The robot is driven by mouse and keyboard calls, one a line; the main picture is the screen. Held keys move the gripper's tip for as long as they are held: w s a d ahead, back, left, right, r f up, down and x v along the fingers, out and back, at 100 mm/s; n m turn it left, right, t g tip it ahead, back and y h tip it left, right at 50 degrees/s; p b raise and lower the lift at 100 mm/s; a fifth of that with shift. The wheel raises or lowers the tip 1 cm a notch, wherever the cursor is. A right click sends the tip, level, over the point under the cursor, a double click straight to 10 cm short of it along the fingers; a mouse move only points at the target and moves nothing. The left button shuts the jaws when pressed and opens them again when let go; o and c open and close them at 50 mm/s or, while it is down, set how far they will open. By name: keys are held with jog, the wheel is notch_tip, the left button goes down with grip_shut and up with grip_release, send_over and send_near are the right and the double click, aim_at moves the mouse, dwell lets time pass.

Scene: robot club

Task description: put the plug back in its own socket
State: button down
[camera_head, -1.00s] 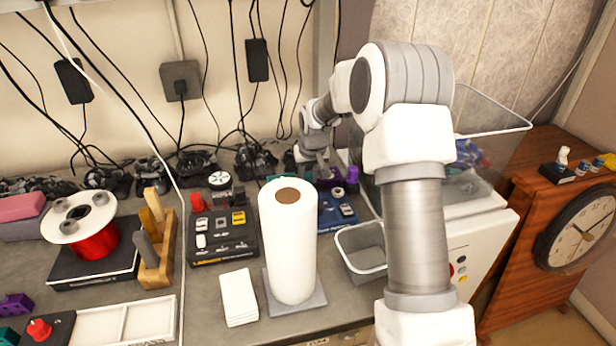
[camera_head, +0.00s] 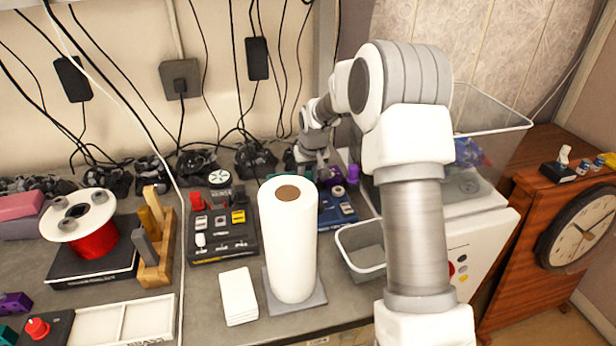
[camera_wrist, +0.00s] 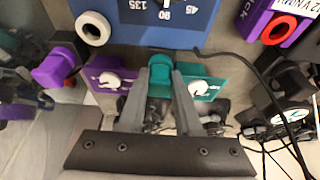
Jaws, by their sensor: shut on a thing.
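My gripper (camera_wrist: 162,72) is shut on a teal plug (camera_wrist: 160,84), which sits between the two grey fingers in the wrist view. A dark cord runs to the right from near it. A teal block with a white ring (camera_wrist: 198,88) lies just right of the fingers, and a purple block with a white ring (camera_wrist: 112,80) just left. A purple plug-like piece (camera_wrist: 54,68) is farther left. I cannot tell whether the teal plug touches a block. In the head view my gripper (camera_head: 312,168) is low at the back of the bench, its tips partly hidden.
A blue board with a dial (camera_wrist: 150,18) borders the gripper in the wrist view. A paper roll (camera_head: 289,240) stands in front of the gripper in the head view. A grey bin (camera_head: 362,250), a dark switch panel (camera_head: 220,238) and tangled cables (camera_head: 195,163) are nearby.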

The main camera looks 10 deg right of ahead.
jog(key=shift+f, duration=0.15)
jog(key=c, duration=0.5)
grip_release()
